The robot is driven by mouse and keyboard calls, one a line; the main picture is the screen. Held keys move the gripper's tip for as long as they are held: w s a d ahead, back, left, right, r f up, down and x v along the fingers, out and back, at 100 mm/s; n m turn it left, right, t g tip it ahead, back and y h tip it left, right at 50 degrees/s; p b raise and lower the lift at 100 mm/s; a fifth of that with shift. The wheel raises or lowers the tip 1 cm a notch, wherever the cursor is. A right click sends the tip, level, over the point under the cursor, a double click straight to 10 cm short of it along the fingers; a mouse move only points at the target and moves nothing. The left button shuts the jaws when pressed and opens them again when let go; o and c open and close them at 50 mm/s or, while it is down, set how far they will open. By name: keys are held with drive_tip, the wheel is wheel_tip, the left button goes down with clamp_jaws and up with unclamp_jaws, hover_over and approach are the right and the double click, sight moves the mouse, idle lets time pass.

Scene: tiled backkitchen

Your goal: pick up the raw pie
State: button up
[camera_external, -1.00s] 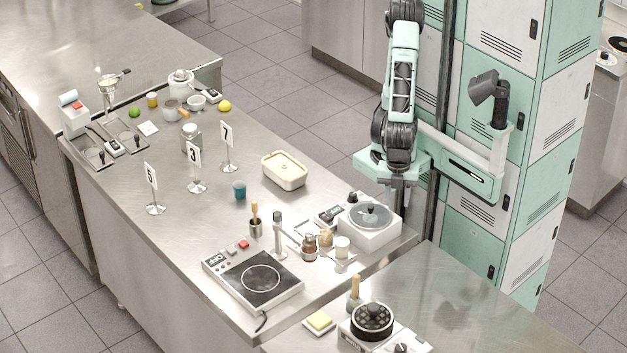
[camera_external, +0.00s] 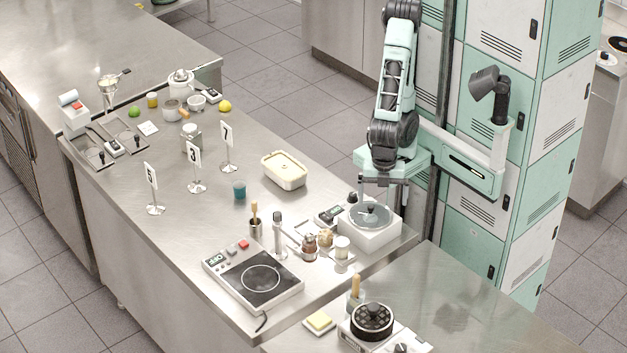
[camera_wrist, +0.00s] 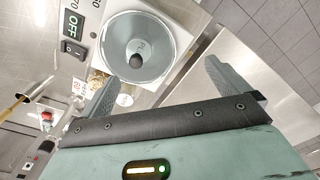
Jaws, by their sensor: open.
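I cannot make out for certain which thing is the raw pie. A pale, cream-filled rectangular dish (camera_external: 285,170) stands on the steel counter, left of my arm. A small tan item (camera_external: 325,238) sits among the jars; a tan round piece also shows in the wrist view (camera_wrist: 97,84). My gripper (camera_external: 382,194) is open, pointing down above the white appliance (camera_external: 372,237) with a round glass lid (camera_external: 370,214). In the wrist view my gripper (camera_wrist: 160,90) has its fingers wide apart and nothing between them; the lid's dark knob (camera_wrist: 136,61) lies beyond the fingertips.
Small jars (camera_external: 342,247) stand close left of the appliance. A hot plate (camera_external: 253,278) marked OFF is farther left. Lockers (camera_external: 480,225) rise behind my arm.

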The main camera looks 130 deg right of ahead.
drive_tip(key=w+d+r+n+p, duration=0.1)
drive_tip(key=w+d+r+p, duration=0.2)
drive_tip(key=w+d, duration=0.3)
wheel_tip(320, 180, up, 3)
drive_tip(key=n+p, duration=0.8)
drive_tip(key=p, duration=0.2)
hover_over(284, 166)
drive_tip(key=f, duration=1.1)
drive_tip(key=shift+s+a+f, duration=0.2)
drive_tip(key=shift+f, duration=0.1)
drive_tip(key=shift+w+d+f+p, duration=0.1)
drive_tip(key=shift+f+p, duration=0.45)
drive_tip(key=shift+f, duration=0.8)
drive_tip(key=shift+w+d+f+p, duration=0.1)
drive_tip(key=shift+f+p, duration=0.45)
drive_tip(key=shift+f, duration=0.8)
drive_tip(key=c, duration=1.4)
